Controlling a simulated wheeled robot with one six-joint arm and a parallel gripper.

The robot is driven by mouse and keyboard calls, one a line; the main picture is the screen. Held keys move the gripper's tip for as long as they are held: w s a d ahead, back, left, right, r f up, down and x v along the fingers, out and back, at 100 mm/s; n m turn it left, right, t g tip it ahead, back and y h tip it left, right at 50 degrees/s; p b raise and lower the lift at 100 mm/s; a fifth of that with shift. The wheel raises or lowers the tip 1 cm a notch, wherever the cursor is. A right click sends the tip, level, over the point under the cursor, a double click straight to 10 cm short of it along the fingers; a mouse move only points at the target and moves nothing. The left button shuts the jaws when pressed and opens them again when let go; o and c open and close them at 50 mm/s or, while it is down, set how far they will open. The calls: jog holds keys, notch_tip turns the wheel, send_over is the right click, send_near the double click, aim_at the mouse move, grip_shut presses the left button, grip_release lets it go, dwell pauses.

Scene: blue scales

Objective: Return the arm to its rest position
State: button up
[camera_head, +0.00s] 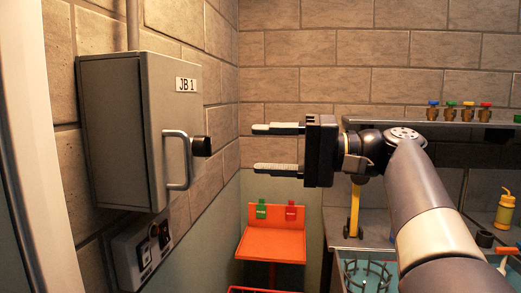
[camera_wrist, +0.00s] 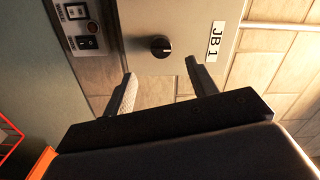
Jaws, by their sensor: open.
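My gripper (camera_head: 277,149) is open and empty, held in the air in the middle of the head view. Its two fingers point left toward a grey wall box (camera_head: 125,130) labelled JB 1, with a clear gap between. The box door is closed against the body as far as I can see. It has a metal handle (camera_head: 178,160) and a black knob (camera_head: 202,146). In the wrist view the gripper's fingers (camera_wrist: 163,88) frame the lower part of the box, and the knob (camera_wrist: 160,47) shows between and beyond them. My arm reaches in from the lower right.
A switch panel (camera_head: 142,248) sits on the wall below the box. An orange stand (camera_head: 272,246) with a green and a red tag is below my gripper. A shelf (camera_head: 400,125) with several coloured valves, a yellow bottle (camera_head: 505,210) and a wire rack (camera_head: 368,275) are at the right.

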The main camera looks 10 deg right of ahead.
aim_at(210, 148)
jog(key=x, duration=1.1)
jog(key=shift+d, duration=0.1)
dwell(0.5)
